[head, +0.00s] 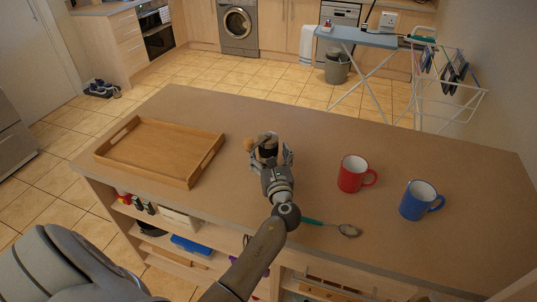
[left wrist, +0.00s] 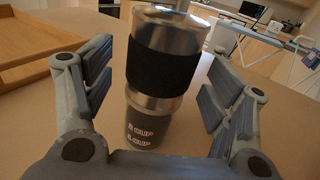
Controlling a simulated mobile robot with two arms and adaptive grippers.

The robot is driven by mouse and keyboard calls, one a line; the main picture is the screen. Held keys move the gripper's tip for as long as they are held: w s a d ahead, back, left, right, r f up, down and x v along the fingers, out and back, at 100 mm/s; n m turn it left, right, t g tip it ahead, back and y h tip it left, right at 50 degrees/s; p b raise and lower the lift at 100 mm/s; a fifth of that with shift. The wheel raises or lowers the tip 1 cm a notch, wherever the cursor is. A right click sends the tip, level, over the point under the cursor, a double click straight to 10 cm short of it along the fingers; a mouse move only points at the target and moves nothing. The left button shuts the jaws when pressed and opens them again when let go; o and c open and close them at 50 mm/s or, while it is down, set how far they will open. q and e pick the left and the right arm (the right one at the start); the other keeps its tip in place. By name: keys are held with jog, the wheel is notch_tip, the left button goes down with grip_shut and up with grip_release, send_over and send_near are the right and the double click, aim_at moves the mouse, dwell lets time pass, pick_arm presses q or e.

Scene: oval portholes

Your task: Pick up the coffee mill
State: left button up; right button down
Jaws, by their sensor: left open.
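The coffee mill (left wrist: 160,72) stands upright on the counter, a steel cylinder with a black band and cup markings low on its body. In the head view the coffee mill (head: 268,150) is partly hidden by my left gripper (head: 270,158). My left gripper (left wrist: 163,90) is open, with one finger on each side of the mill. A gap shows between the mill and the left finger; the right finger is closer, and I cannot tell if it touches. My right gripper is not in view.
A wooden tray (head: 130,168) lies left on the counter (head: 330,130). A red mug (head: 352,174) and a blue mug (head: 417,201) stand to the right. A spoon (head: 345,230) lies near the front edge, close to my left arm. The counter behind the mill is clear.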

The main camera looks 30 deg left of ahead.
pick_arm(q)
jog(key=shift+w+a, duration=0.45)
jog(key=shift+w, duration=0.05)
jog(key=shift+w+a+f, duration=0.1)
jog(key=shift+w+a, duration=0.25)
jog(key=c, duration=1.3)
jog(key=shift+c, duration=1.2)
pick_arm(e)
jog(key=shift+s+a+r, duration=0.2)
pick_arm(q)
jog(key=shift+r, duration=0.3)
